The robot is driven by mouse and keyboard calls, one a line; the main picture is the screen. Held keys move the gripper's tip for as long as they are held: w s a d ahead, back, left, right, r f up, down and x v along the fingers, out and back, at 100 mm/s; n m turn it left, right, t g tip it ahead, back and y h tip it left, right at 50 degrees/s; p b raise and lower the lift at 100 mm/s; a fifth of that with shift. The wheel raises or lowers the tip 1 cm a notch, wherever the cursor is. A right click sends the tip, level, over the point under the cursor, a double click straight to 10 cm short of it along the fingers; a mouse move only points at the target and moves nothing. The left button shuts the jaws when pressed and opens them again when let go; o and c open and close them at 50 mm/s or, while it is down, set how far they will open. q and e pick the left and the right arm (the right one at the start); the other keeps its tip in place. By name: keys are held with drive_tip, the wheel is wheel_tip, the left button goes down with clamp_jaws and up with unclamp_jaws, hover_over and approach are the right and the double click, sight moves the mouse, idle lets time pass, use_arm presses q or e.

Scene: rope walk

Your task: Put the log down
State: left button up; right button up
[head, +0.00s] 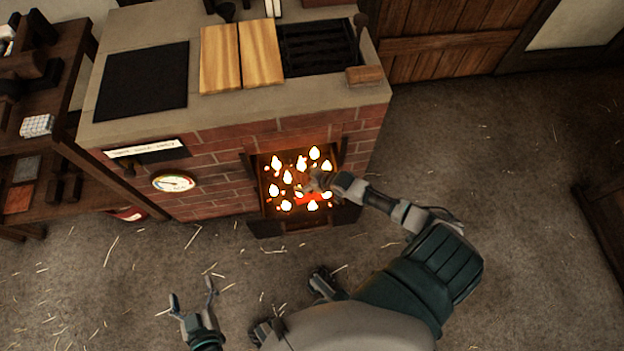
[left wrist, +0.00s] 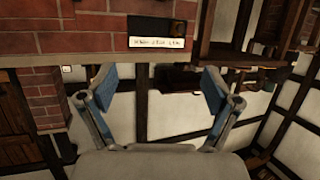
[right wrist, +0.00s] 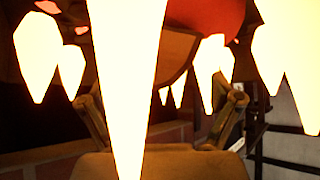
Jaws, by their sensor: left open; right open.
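A brown piece (right wrist: 178,62) that looks like the log shows beyond my right gripper's fingers in the right wrist view; flames hide much of it. My right gripper (head: 317,184) reaches into the lit firebox (head: 268,205) of the brick stove, among flames and glowing embers. In the right wrist view its fingers are spread apart, one on each side of a bright flame. I cannot tell whether a finger touches the log. My left gripper (head: 191,291) is open and empty above the floor, in front of the stove and left of the firebox.
The brick stove (head: 220,150) carries two pale boards (head: 220,60), a black plate (head: 143,82) and a grate (head: 318,48). A round gauge (head: 173,182) is on its front. A dark shelf (head: 95,170) stands at left. The straw-strewn floor at right is open.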

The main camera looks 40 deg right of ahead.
drive_tip(key=v, duration=0.2)
drive_tip(key=p+v, duration=0.1)
drive_tip(key=a+p+v, duration=0.1)
drive_tip(key=v, duration=0.1)
drive_tip(key=shift+r, duration=0.45)
drive_tip(key=shift+s+d+r, duration=0.1)
drive_tip(key=shift+s+d, duration=0.05)
drive_tip(key=shift+s, duration=0.05)
drive_tip(key=shift+d, duration=0.3)
use_arm(q)
drive_tip(key=s+a+f+g+y, duration=0.1)
drive_tip(key=s+a+f+g, duration=0.1)
drive_tip(key=s+f+g, duration=0.3)
drive_tip(key=shift+a, duration=0.25)
drive_tip(key=shift+s+a, duration=0.1)
drive_tip(key=shift+a, duration=0.05)
use_arm(e)
drive_tip(key=shift+a, duration=0.2)
